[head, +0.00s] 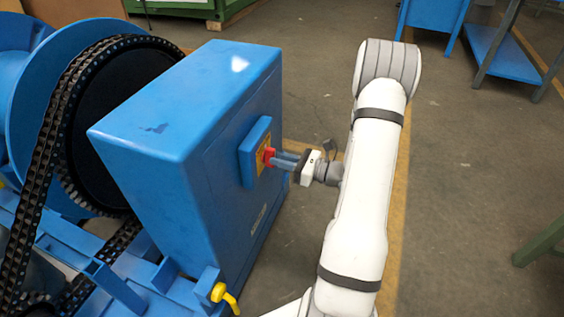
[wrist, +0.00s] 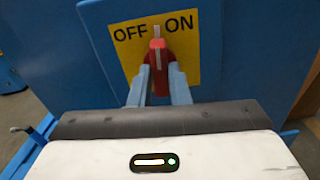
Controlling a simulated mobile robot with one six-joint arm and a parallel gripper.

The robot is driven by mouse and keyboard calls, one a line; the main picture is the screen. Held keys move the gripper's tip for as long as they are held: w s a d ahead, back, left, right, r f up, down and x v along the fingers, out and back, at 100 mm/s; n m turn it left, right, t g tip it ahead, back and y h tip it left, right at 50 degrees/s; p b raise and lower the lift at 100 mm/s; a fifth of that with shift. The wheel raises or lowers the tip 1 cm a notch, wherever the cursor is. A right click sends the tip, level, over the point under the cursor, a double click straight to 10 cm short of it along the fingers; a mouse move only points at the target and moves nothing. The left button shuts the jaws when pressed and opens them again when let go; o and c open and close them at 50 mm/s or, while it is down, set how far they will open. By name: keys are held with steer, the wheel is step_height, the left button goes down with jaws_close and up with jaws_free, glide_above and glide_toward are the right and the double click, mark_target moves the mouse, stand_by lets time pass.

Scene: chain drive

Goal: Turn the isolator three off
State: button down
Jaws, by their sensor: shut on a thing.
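The isolator is a blue box (wrist: 210,35) with a yellow plate (wrist: 126,50) marked OFF on the left and ON on the right. Its red handle (wrist: 159,55) has a white stripe and points nearly straight up, between the two words. In the head view the red handle (head: 268,157) sticks out from the right side of a large blue housing (head: 170,120). My gripper (wrist: 158,75) is shut on the red handle, one blue-grey finger on each side. My gripper (head: 285,160) also shows in the head view, reaching in from the right. No number is readable on the isolator.
A black chain (head: 50,130) runs over a large wheel left of the housing. A yellow bent lever (head: 225,295) stands at the housing's lower front. A blue bench (head: 495,50) is at the back right.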

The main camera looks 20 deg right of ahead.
steer(key=shift+s+f+n+b, duration=0.1)
steer(key=shift+n+b, duration=3.4)
steer(key=shift+n, duration=1.4)
steer(key=c, duration=1.4)
jaws_free()
steer(key=shift+o, duration=0.2)
steer(key=p+v, duration=0.2)
steer(key=v, duration=0.5)
steer(key=shift+s+d, duration=0.25)
steer(key=shift+s, duration=0.05)
